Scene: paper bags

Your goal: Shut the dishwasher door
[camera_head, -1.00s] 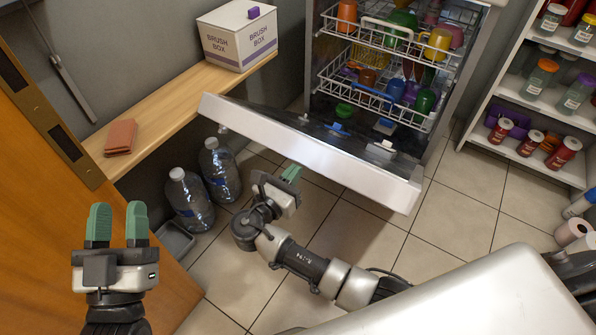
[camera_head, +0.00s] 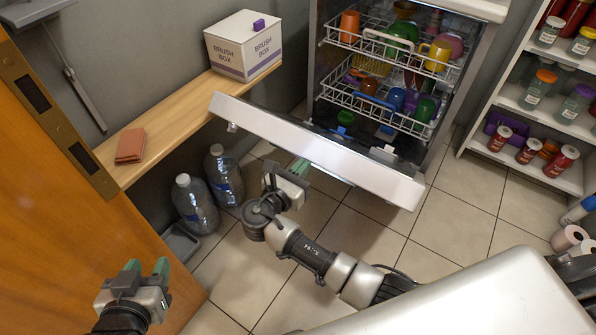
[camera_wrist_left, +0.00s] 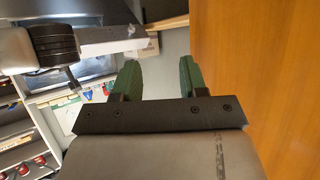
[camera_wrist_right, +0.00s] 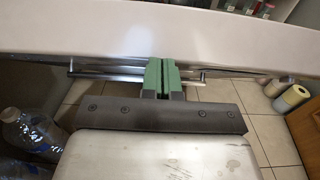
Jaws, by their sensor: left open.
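The dishwasher door (camera_head: 318,152) is partly open, tilted down and out from the dishwasher (camera_head: 458,90). Its white top edge also crosses the right wrist view (camera_wrist_right: 100,30), with a metal bar handle (camera_wrist_right: 110,74) below it. My right gripper (camera_head: 300,166) is at the door's outer face; its green fingers (camera_wrist_right: 162,65) are pressed together, upright at the handle bar. Whether they touch the door is hard to tell. My left gripper (camera_head: 147,266) is at the lower left, away from the door. Its fingers (camera_wrist_left: 157,70) are apart and empty.
Racks with colourful cups and dishes (camera_head: 400,50) sit inside the dishwasher. Water bottles (camera_head: 196,203) stand left of my right gripper. A wooden shelf (camera_head: 178,115) holds a brush box (camera_head: 240,50). A jar shelf (camera_head: 535,110) is at right. An orange wooden panel (camera_head: 60,210) is beside my left gripper.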

